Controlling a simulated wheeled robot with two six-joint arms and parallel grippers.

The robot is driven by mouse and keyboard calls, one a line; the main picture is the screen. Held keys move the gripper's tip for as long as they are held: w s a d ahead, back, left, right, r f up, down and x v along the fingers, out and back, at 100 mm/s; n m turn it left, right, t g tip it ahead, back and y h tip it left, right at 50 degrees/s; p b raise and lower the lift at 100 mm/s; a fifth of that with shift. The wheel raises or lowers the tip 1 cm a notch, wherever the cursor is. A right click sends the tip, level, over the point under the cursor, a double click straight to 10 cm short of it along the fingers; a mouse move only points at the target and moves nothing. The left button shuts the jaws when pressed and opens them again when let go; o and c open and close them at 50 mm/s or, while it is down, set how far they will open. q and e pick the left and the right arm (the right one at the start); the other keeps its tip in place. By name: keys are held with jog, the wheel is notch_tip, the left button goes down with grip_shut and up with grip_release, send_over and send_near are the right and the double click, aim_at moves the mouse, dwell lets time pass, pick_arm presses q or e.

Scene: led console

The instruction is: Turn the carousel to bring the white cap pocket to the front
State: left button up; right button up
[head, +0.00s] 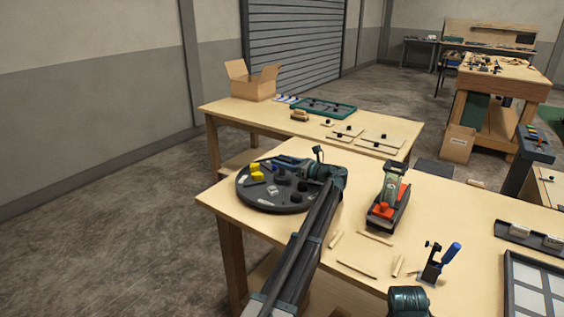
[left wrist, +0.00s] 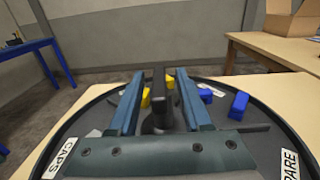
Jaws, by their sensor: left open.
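The carousel (head: 290,207) is a dark round disc at the left corner of the near table, and it fills the lower left wrist view (left wrist: 92,117). Yellow pieces (head: 256,171) and a small whitish piece (head: 272,190) sit on it with dark knobs. The left wrist view shows yellow pieces (left wrist: 145,98), blue pieces (left wrist: 239,105) and labels "CAPS" (left wrist: 62,158) and "PARE" (left wrist: 290,164). I cannot tell which pocket is the white cap's. My left gripper (head: 283,162) is open over the carousel; a dark upright post (left wrist: 158,110) shows between its fingers (left wrist: 160,78).
A red-and-grey tool (head: 388,200) stands right of the carousel. A second table behind holds a cardboard box (head: 253,82) and a green tray (head: 322,108).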

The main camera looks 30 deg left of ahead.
aim_at(291, 163)
pick_arm(q)
jog(key=shift+d, duration=0.15)
jog(key=d, duration=0.7)
jog(key=shift+s+d, duration=0.1)
jog(key=shift+s, duration=0.3)
